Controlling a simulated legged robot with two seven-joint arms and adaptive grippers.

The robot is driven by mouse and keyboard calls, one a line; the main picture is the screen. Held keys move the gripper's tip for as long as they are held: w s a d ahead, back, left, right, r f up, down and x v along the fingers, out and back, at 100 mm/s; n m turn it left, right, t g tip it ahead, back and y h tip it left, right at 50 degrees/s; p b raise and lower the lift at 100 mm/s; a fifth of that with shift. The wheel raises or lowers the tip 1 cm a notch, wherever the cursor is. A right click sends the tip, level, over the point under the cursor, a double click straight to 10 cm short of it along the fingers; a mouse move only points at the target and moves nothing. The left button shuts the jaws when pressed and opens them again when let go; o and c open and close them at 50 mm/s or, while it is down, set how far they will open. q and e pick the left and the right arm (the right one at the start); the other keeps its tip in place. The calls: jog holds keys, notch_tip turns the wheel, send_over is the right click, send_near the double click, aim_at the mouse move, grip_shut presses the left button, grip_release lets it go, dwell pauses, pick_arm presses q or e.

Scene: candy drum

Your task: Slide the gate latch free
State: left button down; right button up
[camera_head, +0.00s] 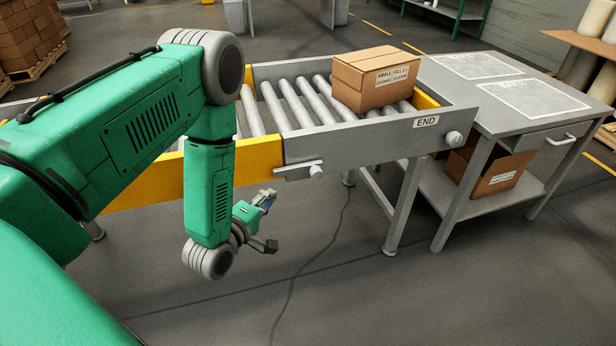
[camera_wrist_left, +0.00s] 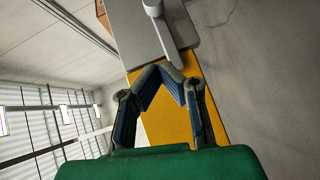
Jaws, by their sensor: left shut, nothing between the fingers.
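The gate latch (camera_head: 299,170) is a flat grey bar with a round knob (camera_head: 316,171), low on the near corner of the grey end gate (camera_head: 380,141). The gate closes the roller conveyor's end and bears an END label. In the left wrist view the latch bar (camera_wrist_left: 172,36) and knob (camera_wrist_left: 153,7) are just beyond my fingertips. My left gripper (camera_head: 265,198) is below and in front of the latch in the head view. In the wrist view its fingers (camera_wrist_left: 162,70) meet, shut and empty; whether they touch the bar is unclear. My right gripper is out of view.
A cardboard box (camera_head: 375,79) sits on the rollers behind the gate. The yellow side rail (camera_head: 258,160) is close to my left arm. Floor in front is clear.

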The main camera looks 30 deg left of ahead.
pick_arm(q)
jog(key=b, duration=0.2)
send_near(310, 171)
jog(key=w+a, duration=0.3)
jog(key=w, duration=0.1)
jog(key=shift+w+a+f, duration=0.15)
jog(key=shift+f, duration=0.1)
jog(key=shift+w+d+f+b, duration=0.3)
jog(key=shift+w+d+b, duration=0.15)
jog(key=shift+w+d, duration=0.8)
jog(key=shift+w, duration=0.15)
jog(key=w+d, duration=0.1)
jog(key=w, duration=0.1)
jog(key=w+d+b, duration=0.1)
jog(key=w+d, duration=0.1)
jog(key=shift+d+f, duration=0.1)
jog(key=shift+d, duration=0.1)
jog(key=shift+w+d, duration=0.1)
